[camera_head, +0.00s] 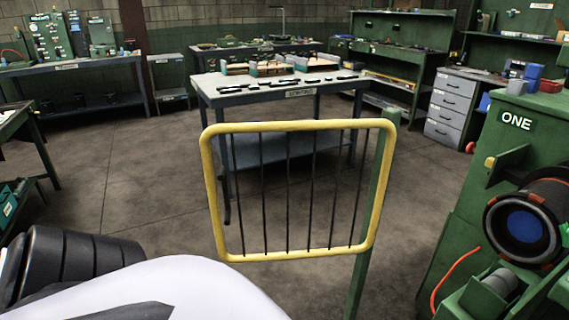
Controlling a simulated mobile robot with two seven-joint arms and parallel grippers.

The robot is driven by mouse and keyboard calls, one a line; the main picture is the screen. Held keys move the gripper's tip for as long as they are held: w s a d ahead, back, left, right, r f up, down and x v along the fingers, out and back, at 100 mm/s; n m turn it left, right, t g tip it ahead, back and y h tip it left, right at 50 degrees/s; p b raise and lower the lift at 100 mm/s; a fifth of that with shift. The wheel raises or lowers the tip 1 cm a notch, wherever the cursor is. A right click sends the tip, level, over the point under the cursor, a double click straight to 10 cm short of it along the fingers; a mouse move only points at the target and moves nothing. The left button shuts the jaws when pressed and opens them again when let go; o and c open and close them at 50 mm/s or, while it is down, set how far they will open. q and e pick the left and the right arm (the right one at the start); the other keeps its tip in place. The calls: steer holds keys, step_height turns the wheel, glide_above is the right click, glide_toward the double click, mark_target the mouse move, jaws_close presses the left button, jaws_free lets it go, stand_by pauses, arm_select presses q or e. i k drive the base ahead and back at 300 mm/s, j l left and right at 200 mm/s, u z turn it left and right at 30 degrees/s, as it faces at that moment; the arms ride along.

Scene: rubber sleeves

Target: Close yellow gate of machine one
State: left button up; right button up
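The yellow gate (300,126) is a rounded yellow frame with dark vertical bars, upright in the middle of the view. Its right side meets a green post (375,215). Machine one (478,205) is the green machine at the right, with a label reading ONE. The gate stands to the left of the machine, with a floor gap between the post and the machine. A white and black part of my own body fills the lower left. Neither of my grippers shows.
A grey table (222,93) with small parts and trays stands behind the gate. Workbenches (75,68) line the back wall, and a grey drawer cabinet (452,105) stands at back right. A dark bench edge (45,160) is at the left. The floor (130,175) left of the gate is clear.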

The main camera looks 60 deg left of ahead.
mark_target(207, 134)
steer(key=k+j+z, duration=0.2)
steer(key=j, duration=0.3)
steer(key=k+j+z, duration=0.2)
steer(key=j, duration=0.25)
steer(key=k+j+z, duration=0.15)
steer(key=k+j, duration=0.15)
steer(key=k+j+z, duration=0.15)
steer(key=j, duration=0.25)
steer(key=k+j+z, duration=0.15)
steer(key=j, duration=0.25)
steer(key=j+z, duration=0.1)
steer(key=j, duration=0.3)
steer(key=k+j+z, duration=0.15)
steer(key=j, duration=0.2)
steer(key=j+z, duration=0.1)
steer(key=j, duration=0.5)
steer(key=i+j+z, duration=0.1)
steer(key=j, duration=0.5)
